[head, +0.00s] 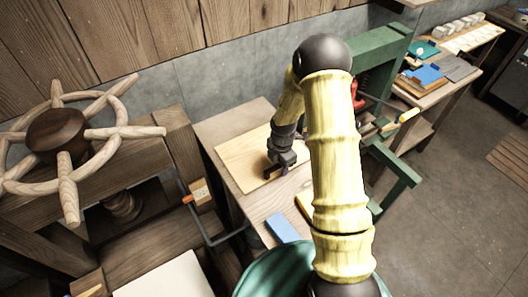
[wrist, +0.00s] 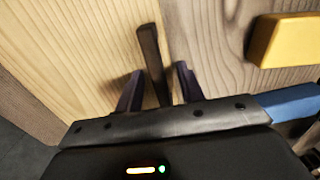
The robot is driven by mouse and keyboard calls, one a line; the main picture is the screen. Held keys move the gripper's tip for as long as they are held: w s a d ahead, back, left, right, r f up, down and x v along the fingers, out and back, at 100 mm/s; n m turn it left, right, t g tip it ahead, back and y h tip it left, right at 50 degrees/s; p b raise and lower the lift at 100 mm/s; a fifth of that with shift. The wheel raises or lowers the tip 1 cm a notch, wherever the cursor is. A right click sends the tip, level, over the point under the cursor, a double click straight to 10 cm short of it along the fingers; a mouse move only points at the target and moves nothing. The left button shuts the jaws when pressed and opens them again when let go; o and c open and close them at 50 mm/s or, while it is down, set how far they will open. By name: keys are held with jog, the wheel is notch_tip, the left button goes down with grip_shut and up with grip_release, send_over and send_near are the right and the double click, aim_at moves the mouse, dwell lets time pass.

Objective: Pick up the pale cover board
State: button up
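The pale cover board (head: 236,160) lies flat on the wooden bench (head: 210,128); its light grain fills the left of the wrist view (wrist: 70,45). My gripper (head: 280,166) is low over the board's right part, pointing down. In the wrist view my gripper's (wrist: 158,85) two dark fingers stand apart, one on each side of a dark brown bar (wrist: 150,48) on the board. Pale board shows between the bar and each finger, so the gripper looks open and not closed on it. My forearm hides part of the bench in the head view.
A blue block (head: 282,228) and a yellow block (head: 304,206) lie on the bench right of the board. A green press frame (head: 380,50) stands behind my arm. A wooden spoked wheel (head: 58,135) is at left, a teal drum (head: 262,277) in front.

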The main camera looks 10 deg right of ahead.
jog(key=shift+c, duration=0.2)
dwell(0.3)
grip_shut()
jog(key=shift+r, duration=0.1)
notch_tip(320, 180, up, 10)
jog(key=b, duration=0.2)
jog(key=shift+b, duration=0.3)
dwell(0.6)
